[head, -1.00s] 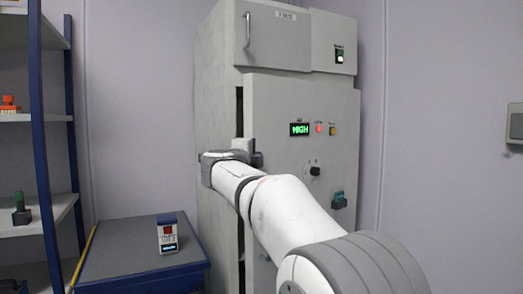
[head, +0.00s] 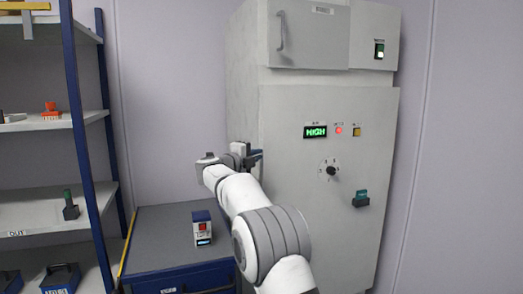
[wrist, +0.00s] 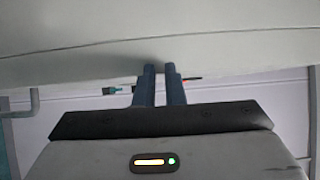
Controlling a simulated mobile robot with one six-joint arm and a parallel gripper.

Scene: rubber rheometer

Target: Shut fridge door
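The fridge is a tall pale grey cabinet (head: 240,100) in the head view. Its large lower door (head: 300,230) carries a green HIGH display, a red light and a knob. The door looks flush with the body, with no dark gap at its visible left edge; my arm hides part of that edge. My gripper (head: 256,157) is at the door's left edge, around mid-height. In the wrist view its two blue fingers (wrist: 160,72) are close together with nothing between them. Their tips are at a pale surface (wrist: 90,52), seemingly touching it.
A low dark cabinet (head: 160,235) stands left of the fridge with a small device (head: 202,228) on top. A blue-framed shelf rack (head: 88,150) is at the far left. A smaller upper door (head: 310,35) with a handle looks shut.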

